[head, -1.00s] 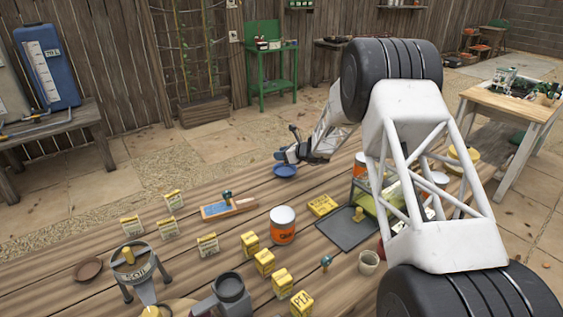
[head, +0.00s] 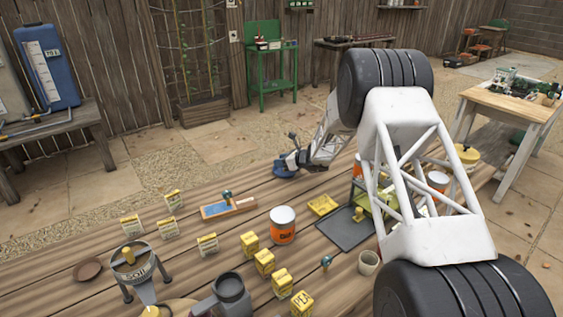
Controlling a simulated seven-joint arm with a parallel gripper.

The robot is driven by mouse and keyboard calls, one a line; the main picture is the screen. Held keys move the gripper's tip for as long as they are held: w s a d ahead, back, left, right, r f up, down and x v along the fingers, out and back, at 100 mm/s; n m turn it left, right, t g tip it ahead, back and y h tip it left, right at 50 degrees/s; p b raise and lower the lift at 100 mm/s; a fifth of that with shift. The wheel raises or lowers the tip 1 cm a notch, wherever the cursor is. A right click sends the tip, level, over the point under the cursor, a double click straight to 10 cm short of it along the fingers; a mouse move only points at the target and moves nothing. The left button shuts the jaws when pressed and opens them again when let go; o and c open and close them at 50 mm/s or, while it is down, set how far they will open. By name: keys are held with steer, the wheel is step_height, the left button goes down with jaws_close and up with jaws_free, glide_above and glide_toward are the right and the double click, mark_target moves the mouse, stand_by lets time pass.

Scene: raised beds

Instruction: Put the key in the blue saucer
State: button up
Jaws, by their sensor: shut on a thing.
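The blue saucer (head: 283,174) lies at the far edge of the wooden table, partly covered by my gripper. My gripper (head: 287,166) is low, right over the saucer, with the white arm reaching to it from the right. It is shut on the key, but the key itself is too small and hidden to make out. I cannot tell whether the key touches the saucer.
An orange-and-white can (head: 283,225), yellow boxes (head: 265,262) and a dark mat (head: 343,232) stand nearer. A brown saucer (head: 88,270) is at the left. Bare planks lie between the can and the blue saucer.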

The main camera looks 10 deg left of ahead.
steer(key=shift+f, duration=0.15)
steer(key=o, duration=0.9)
steer(key=shift+d+r, duration=0.1)
steer(key=shift+r, duration=0.15)
steer(key=v, duration=1.1)
steer(key=shift+d+r, duration=0.25)
steer(key=shift+d, duration=0.1)
steer(key=shift+s, duration=0.15)
